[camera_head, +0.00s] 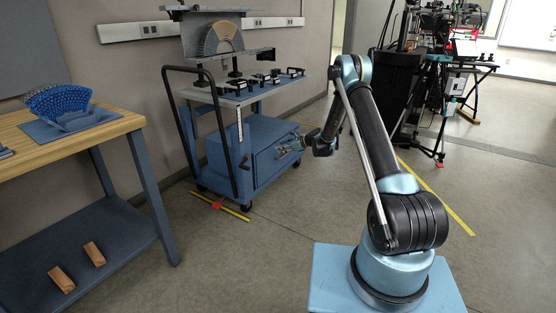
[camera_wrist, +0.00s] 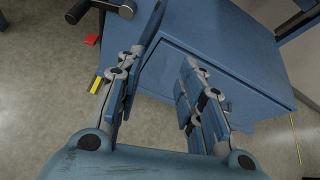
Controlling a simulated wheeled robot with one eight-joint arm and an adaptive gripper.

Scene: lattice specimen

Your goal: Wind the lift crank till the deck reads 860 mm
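A blue lift cart stands at the back left in the head view, with its deck (camera_head: 235,93) above a blue cabinet (camera_head: 268,152). A pale upright strip (camera_head: 240,124), perhaps the height scale, is too small to read. What looks like the dark crank (camera_head: 244,162) is on the cart's near side. In the wrist view, a black cylindrical grip (camera_wrist: 76,11) and arm, likely the crank, show at the top left, beyond my left finger. My gripper (camera_head: 289,146) is beside the cabinet; its fingers (camera_wrist: 170,50) are apart and empty, with the cabinet (camera_wrist: 215,50) behind them.
Black clamps (camera_head: 262,80) and a grey fixture with a fan-shaped piece (camera_head: 222,38) are on the cart. A wooden-topped bench (camera_head: 118,126) with a blue lattice (camera_head: 60,102) stands at left. Yellow floor tape (camera_head: 232,208) and a red marker (camera_wrist: 92,39) lie by the cart. Floor in front is clear.

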